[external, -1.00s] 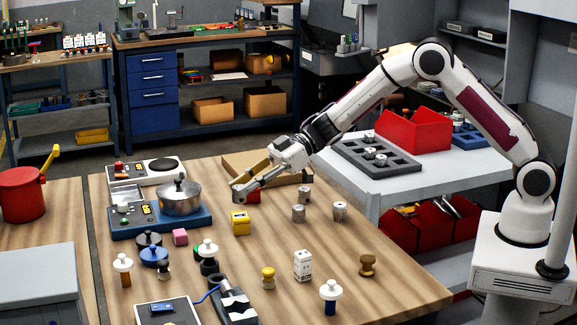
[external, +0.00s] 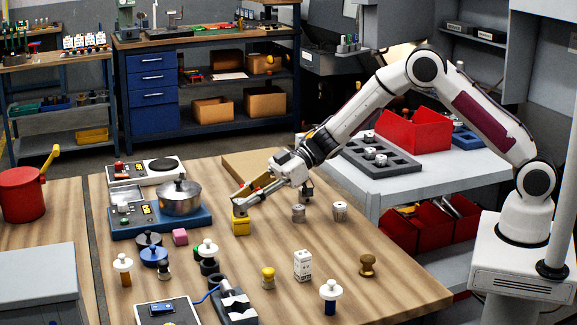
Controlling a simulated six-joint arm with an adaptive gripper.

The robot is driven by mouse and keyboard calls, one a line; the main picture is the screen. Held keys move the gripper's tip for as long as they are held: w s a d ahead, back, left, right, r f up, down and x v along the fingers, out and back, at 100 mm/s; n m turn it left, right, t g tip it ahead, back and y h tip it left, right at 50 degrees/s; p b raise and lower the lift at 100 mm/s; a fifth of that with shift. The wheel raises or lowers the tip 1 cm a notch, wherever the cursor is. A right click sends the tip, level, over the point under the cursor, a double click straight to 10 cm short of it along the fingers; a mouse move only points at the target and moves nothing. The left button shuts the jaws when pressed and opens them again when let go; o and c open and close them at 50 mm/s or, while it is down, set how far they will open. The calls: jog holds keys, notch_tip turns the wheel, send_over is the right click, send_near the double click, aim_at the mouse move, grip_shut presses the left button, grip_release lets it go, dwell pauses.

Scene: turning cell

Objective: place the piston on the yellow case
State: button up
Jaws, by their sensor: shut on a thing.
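The yellow case (external: 240,226) stands on the wooden table, left of two grey metal pistons. My gripper (external: 240,206) reaches down from the right, with its fingertips right over the top of the yellow case. It is shut on a piston, a small greyish piece largely hidden between the fingers. I cannot tell whether this piston touches the case top or is just above it.
Two other metal pistons stand to the right (external: 298,213) (external: 340,211). A yellow piece (external: 268,278) and a white box (external: 303,265) stand in front.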

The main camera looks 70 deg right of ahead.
jog(key=shift+f, duration=0.1)
jog(key=o, duration=1.2)
jog(key=shift+c, duration=0.2)
jog(key=shift+s+d+r, duration=0.25)
jog(key=shift+d+r, duration=0.1)
jog(key=shift+d, duration=0.05)
jog(key=v, duration=1.1)
jog(key=shift+s+f, duration=0.1)
